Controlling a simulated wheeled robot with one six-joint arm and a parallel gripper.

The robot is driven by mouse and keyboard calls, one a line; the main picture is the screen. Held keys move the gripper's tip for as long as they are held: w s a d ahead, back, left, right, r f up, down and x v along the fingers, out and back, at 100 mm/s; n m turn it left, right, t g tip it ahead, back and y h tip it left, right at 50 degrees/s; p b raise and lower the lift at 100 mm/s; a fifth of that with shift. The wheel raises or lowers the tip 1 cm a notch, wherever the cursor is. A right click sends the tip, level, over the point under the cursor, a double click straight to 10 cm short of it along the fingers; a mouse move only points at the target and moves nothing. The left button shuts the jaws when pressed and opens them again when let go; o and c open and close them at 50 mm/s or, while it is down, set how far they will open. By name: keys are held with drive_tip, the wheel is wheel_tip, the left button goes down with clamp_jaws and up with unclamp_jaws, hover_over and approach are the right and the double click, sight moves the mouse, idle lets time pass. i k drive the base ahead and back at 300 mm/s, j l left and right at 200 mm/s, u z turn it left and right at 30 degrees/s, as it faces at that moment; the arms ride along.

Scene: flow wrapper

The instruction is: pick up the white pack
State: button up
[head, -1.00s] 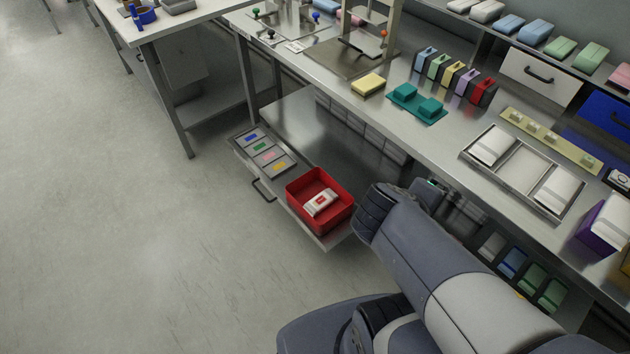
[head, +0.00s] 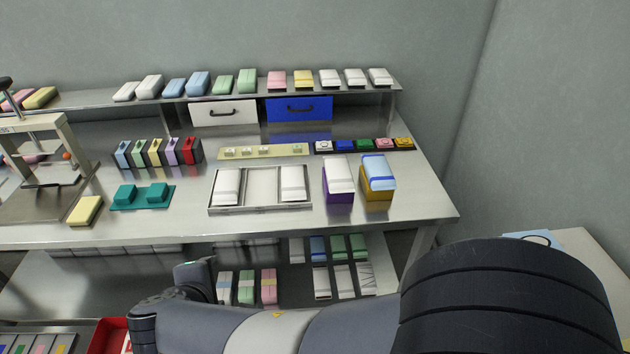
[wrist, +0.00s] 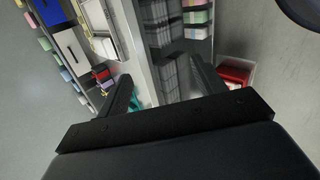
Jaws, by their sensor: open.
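Several white packs are in the head view, and I cannot tell which is the task's one. One white pack (head: 228,186) lies in the left part of a steel tray (head: 262,207), another (head: 293,182) in its right part. A white pack (head: 339,176) sits on a purple box (head: 338,197). A red bin (head: 104,338) is cut off at the lower left, with a sliver of white in it. My gripper (wrist: 163,85) is open in the wrist view, nothing visible between its fingers. The red bin (wrist: 237,74) shows beyond the right finger.
Packs of several colours line the upper shelf (head: 215,98). Below it are a white drawer (head: 222,113) and a blue drawer (head: 299,109). Teal blocks (head: 142,196) and a yellow pack (head: 85,211) stand on the bench. More packs lie on the lower shelf under it.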

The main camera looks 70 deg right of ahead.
sight(340, 178)
drive_tip(key=z, duration=2.55)
drive_tip(key=i+j+z, duration=0.1)
drive_tip(key=z, duration=0.3)
drive_tip(key=i+j+z, duration=0.15)
drive_tip(key=z, duration=0.3)
drive_tip(key=i+j+z, duration=0.2)
drive_tip(key=z, duration=0.2)
